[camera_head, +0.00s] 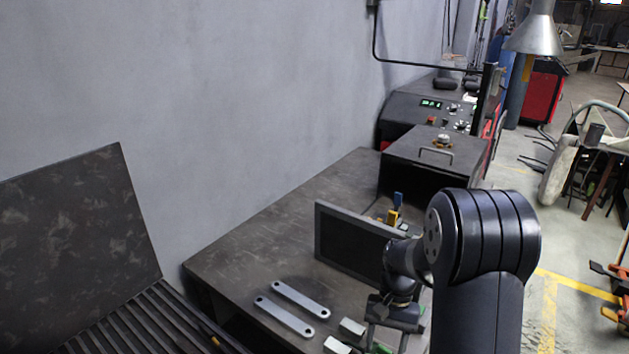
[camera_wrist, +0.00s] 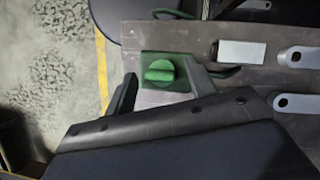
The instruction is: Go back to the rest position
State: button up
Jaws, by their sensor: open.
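My gripper (camera_head: 388,338) is at the lower right of the head view, low over the table's front part. In the wrist view its two fingers (camera_wrist: 160,72) stand apart, with a green knob-like part (camera_wrist: 160,74) on a pale and green piece showing between them. I cannot tell whether the fingers touch it. Two flat grey brackets with holes lie side by side on the table: the farther bracket (camera_head: 300,299) and the nearer bracket (camera_head: 284,317). Their ends also show at the right of the wrist view.
Pale metal blocks (camera_head: 352,328) lie between the brackets and my gripper. A dark upright panel (camera_head: 350,245) stands behind my gripper on the dark table (camera_head: 260,245). A dark box with a handle (camera_head: 435,155) stands farther back. The table's left part is clear.

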jog(key=n+h, duration=0.1)
jog(key=n, duration=0.2)
jog(key=shift+a+r+n, duration=0.1)
jog(key=shift+n, duration=0.3)
jog(key=n+h, duration=0.1)
jog(key=n, duration=0.2)
jog(key=shift+a+n+h+p, duration=0.1)
jog(key=shift+n+h+p, duration=0.2)
jog(key=shift+h+p, duration=0.1)
jog(key=n+h, duration=0.1)
jog(key=n, duration=0.2)
jog(key=shift+a+n+t, duration=0.1)
jog(key=shift+n+t, duration=0.2)
jog(key=shift+t, duration=0.1)
jog(key=n+t+h, duration=0.1)
jog(key=n, duration=0.2)
jog(key=shift+s+n+p, duration=0.15)
jog(key=shift+n+p, duration=0.15)
jog(key=shift+v, duration=1)
jog(key=shift+a+r, duration=0.2)
jog(key=shift+r, duration=0.2)
